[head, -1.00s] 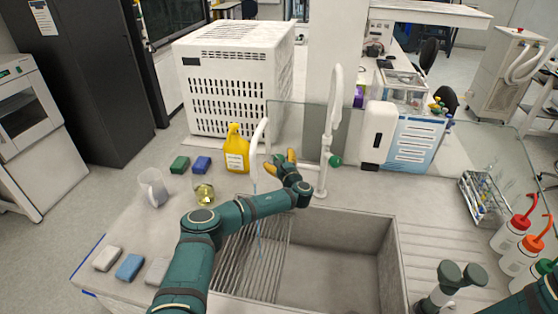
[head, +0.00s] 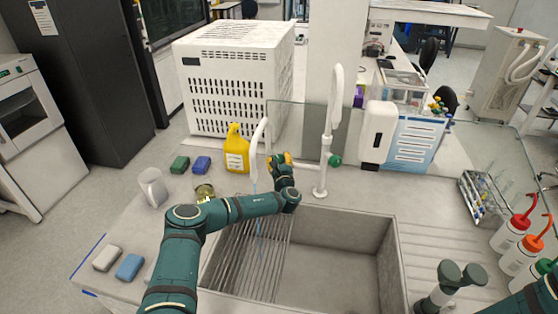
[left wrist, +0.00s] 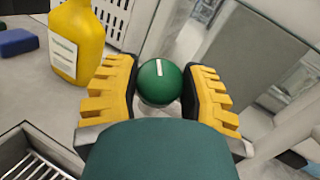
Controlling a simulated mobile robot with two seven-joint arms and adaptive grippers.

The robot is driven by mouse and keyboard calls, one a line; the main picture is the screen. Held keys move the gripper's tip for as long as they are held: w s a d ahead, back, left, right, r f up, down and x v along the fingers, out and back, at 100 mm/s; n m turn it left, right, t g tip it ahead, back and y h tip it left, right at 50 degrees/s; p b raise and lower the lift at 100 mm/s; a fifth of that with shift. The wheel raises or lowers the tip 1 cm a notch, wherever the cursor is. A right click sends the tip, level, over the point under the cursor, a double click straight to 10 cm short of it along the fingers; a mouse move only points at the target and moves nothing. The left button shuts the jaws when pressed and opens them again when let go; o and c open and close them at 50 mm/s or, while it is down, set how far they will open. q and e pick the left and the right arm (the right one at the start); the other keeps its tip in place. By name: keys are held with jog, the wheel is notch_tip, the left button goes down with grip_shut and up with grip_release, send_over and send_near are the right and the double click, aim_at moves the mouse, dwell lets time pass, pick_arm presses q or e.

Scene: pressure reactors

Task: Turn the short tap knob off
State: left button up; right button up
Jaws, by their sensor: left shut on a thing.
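The short tap (head: 258,140) is a white curved spout at the sink's back left. A thin bluish stream (head: 258,225) hangs below it over the ribbed drainer. Its round green knob (left wrist: 159,82) carries a white line that looks nearly upright in the left wrist view. My left gripper (head: 279,160) is at the tap, its yellow fingers on both sides of the knob, shut on it. My right gripper is out of view.
The tall white tap (head: 323,150), with its own green knob (head: 335,160), stands just right of my left gripper. A yellow bottle (head: 236,150) is close on the left. The sink basin (head: 335,255) is empty. A glass screen (head: 297,120) stands behind.

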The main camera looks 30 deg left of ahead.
pick_arm(q)
jog(key=m+t+h, duration=0.2)
jog(key=m+h, duration=0.2)
jog(key=m, duration=0.1)
jog(key=m+t+h, duration=0.1)
jog(key=m+h, duration=0.4)
jog(key=shift+a+r+t, duration=0.1)
jog(key=shift+t, duration=0.3)
jog(key=o, duration=1.2)
